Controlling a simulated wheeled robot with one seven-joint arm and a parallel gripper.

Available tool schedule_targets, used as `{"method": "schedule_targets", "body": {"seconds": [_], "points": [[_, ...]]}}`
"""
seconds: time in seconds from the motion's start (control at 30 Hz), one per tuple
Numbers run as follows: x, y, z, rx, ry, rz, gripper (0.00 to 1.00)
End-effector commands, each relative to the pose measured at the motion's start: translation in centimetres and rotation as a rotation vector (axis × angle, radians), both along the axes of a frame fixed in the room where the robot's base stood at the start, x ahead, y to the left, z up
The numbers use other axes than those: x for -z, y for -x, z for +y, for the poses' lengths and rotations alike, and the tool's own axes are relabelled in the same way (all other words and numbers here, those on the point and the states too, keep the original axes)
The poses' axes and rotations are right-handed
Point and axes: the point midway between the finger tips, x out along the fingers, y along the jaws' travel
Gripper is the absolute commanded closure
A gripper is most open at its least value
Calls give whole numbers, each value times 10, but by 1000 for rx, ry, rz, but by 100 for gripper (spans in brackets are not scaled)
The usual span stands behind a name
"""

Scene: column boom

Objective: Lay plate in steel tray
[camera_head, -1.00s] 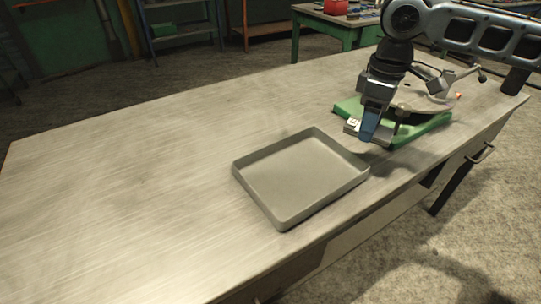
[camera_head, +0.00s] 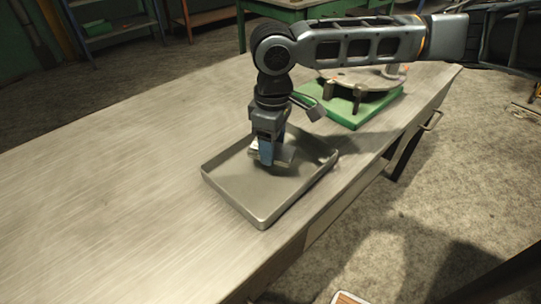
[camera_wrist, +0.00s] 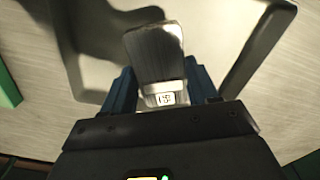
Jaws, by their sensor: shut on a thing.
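The steel tray (camera_head: 222,184) is a shallow grey rectangular tray with raised walls, lying on the bench. My gripper (camera_head: 266,160) points down over the tray's far half. It is shut on a small flat metal plate (camera_head: 286,156), which sticks out to the right of the fingers in the head view. In the wrist view, the plate (camera_wrist: 154,52) lies between the two blue fingers, with a small marked label at its near end. The tray (camera_wrist: 92,18) shows behind it there. I cannot tell whether the plate touches the tray floor.
A green base (camera_head: 345,110) carrying a round metal fixture (camera_head: 362,82) stands on the bench (camera_head: 90,200), behind and right of the tray. The bench left of the tray is clear. A green table (camera_head: 290,12) stands behind.

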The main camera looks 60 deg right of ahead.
Motion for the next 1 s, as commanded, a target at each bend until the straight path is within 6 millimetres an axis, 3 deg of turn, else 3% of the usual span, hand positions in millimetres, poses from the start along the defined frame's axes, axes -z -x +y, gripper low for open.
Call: {"method": "schedule_targets", "body": {"seconds": [0.17,0.5,0.9,0.93,1.0], "points": [[5,-2,4,1,2,-1,100],[41,-2,4,2,1,-2,100],[46,-2,4,1,1,-2,100],[46,-2,4,1,1,-1,38],[46,-2,4,1,1,-1,31]]}}
